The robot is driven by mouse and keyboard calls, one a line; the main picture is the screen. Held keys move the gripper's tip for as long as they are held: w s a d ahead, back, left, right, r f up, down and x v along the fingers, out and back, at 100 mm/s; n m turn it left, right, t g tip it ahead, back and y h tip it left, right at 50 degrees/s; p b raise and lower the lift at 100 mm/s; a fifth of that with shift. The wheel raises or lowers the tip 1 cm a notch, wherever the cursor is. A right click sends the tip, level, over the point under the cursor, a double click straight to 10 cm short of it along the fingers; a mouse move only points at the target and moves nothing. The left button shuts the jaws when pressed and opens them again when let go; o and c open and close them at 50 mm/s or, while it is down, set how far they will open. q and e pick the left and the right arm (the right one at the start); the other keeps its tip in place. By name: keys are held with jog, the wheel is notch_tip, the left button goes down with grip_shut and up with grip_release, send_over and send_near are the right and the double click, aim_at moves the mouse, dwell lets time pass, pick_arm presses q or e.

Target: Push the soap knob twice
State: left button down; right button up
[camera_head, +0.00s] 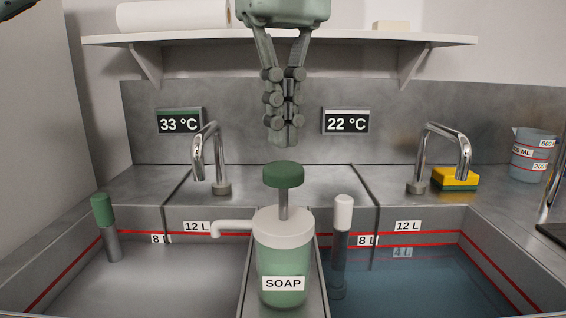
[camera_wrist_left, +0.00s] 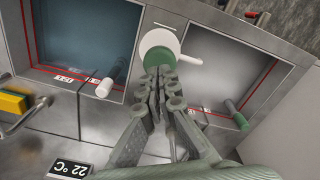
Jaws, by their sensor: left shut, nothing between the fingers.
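The soap dispenser (camera_head: 283,262) stands upright on the divider between two sinks, with a white lid, a spout to the left and a "SOAP" label. Its green knob (camera_head: 283,175) sits raised on a grey stem. My left gripper (camera_head: 283,140) points down, shut and empty, above the knob, with a small gap in the head view. In the left wrist view the fingertips (camera_wrist_left: 160,72) overlap the knob (camera_wrist_left: 158,57), so contact cannot be told there. My right gripper is not in view.
The left sink (camera_head: 165,275) looks empty; the right sink (camera_head: 430,280) holds bluish water. Faucets (camera_head: 207,150) (camera_head: 440,150) stand behind each. A white-capped standpipe (camera_head: 343,212) is close right of the dispenser. A shelf (camera_head: 400,38) runs behind the gripper.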

pick_arm(q)
notch_tip(320, 180, up, 6)
jog(key=shift+f, duration=0.25)
dwell(0.4)
